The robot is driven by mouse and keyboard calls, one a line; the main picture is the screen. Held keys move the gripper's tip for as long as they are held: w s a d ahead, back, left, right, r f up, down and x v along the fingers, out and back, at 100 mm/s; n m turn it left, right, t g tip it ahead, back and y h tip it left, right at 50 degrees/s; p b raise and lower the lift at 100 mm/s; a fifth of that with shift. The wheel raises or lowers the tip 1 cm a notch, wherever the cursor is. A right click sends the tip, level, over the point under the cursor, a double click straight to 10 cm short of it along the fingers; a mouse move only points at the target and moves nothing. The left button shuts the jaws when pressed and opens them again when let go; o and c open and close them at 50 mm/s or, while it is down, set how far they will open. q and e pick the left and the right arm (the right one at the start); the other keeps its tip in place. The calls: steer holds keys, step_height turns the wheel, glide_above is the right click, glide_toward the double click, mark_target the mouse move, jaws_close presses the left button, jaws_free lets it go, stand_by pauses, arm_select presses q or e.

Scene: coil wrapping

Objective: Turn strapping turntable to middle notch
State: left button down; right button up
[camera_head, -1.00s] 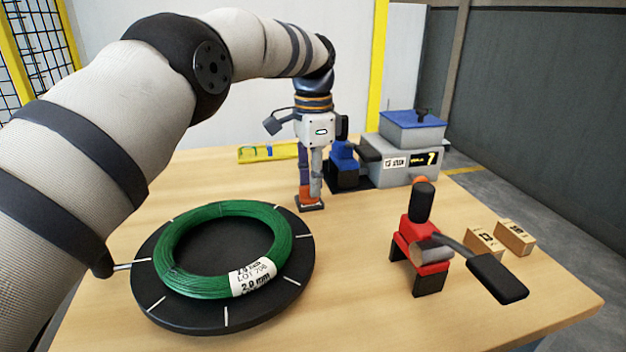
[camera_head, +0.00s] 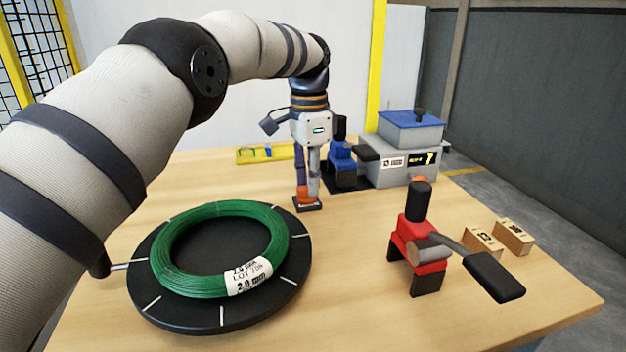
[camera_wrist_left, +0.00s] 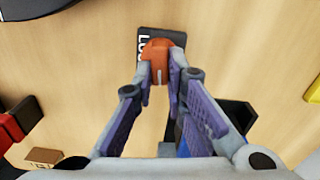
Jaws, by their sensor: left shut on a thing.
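The turntable (camera_head: 180,322) is a black disc with white marks around its rim, at the left front of the table. A green wire coil (camera_head: 182,285) with a white label lies flat on it. A rod with a dark knob (camera_head: 100,268) sticks out at its left side, partly covered by my arm. My left gripper (camera_head: 306,192) is at the table's middle, well behind the turntable, pointing down. It is shut on an orange knob (camera_wrist_left: 159,50) that stands on a small black lettered plate (camera_wrist_left: 147,36). My right gripper is not in view.
A red tool with a long black handle (camera_head: 495,277) stands at the right, near two small cardboard boxes (camera_head: 513,237). A grey and blue machine (camera_head: 405,160) stands behind. A yellow item (camera_head: 265,154) lies at the back. Bare table separates the turntable and red tool.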

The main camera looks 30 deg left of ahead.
arm_select(q)
steer(key=shift+w+a+r, duration=0.15)
steer(key=shift+a+r, duration=0.2)
steer(key=shift+a, duration=0.35)
steer(key=c, duration=2)
jaws_free()
steer(key=o, duration=0.4)
steer(key=shift+a, duration=0.15)
steer(key=shift+a+f, duration=0.15)
steer(key=shift+d+f, duration=0.15)
steer(key=shift+d, duration=0.1)
